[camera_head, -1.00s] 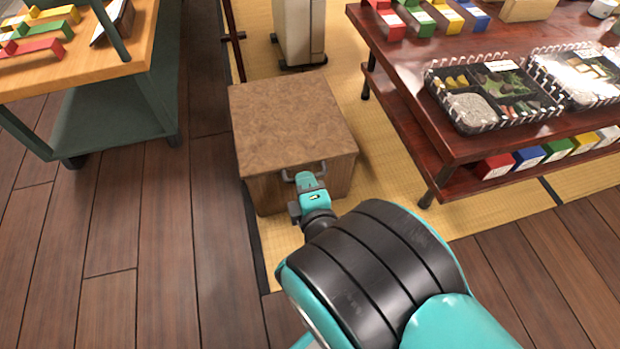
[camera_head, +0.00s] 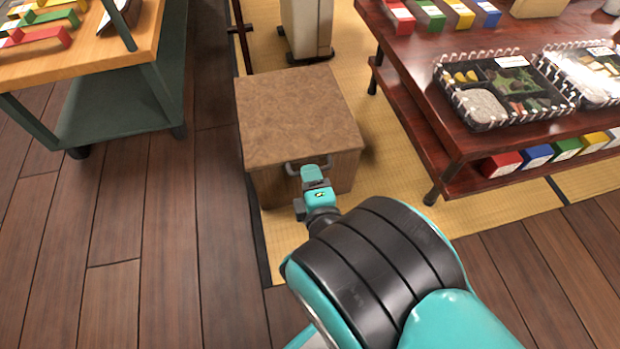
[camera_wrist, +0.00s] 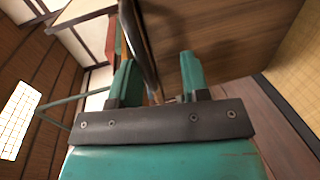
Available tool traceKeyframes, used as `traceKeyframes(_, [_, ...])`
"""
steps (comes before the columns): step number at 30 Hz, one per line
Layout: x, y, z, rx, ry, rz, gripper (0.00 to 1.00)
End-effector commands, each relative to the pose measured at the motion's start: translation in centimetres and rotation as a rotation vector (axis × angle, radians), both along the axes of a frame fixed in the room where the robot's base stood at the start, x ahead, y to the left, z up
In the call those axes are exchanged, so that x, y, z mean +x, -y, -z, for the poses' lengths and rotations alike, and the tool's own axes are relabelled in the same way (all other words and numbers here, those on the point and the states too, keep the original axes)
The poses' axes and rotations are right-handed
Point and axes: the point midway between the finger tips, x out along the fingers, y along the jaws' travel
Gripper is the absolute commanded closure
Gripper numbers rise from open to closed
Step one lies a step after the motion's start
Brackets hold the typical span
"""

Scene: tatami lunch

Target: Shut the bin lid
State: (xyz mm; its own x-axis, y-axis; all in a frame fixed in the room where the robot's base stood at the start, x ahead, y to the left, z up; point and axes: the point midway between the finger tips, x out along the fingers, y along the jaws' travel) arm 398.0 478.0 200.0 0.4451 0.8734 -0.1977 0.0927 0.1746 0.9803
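The bin (camera_head: 318,182) is a low wooden box on the yellow mat. Its mottled brown lid (camera_head: 297,115) lies flat over the top in the head view; I cannot tell whether any gap is left under it. A grey bar handle (camera_head: 292,169) is on the front edge, partly hidden by my gripper (camera_head: 312,178). In the wrist view my gripper (camera_wrist: 158,75) has its two teal fingers apart. A dark bar or edge and brown wood show between and beyond them, with no clear grip on anything.
A dark red table (camera_head: 440,125) with bento trays (camera_head: 505,90) and coloured boxes stands close on the right. A wooden-topped green cart (camera_head: 110,110) is at left. A beige upright unit (camera_head: 306,28) stands behind the bin. Plank floor (camera_head: 150,240) is clear at front left.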

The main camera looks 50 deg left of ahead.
Motion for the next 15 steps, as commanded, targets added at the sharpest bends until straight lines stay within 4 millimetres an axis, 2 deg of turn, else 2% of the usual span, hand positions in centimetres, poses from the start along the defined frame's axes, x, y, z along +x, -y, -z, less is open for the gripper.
traceKeyframes(10, [-0.1,0.4,0.1,-0.007,-0.003,0.003,0.62])
traceKeyframes(15, [-1.0,1.9,-0.5,-0.01,0.0,0.0,0.62])
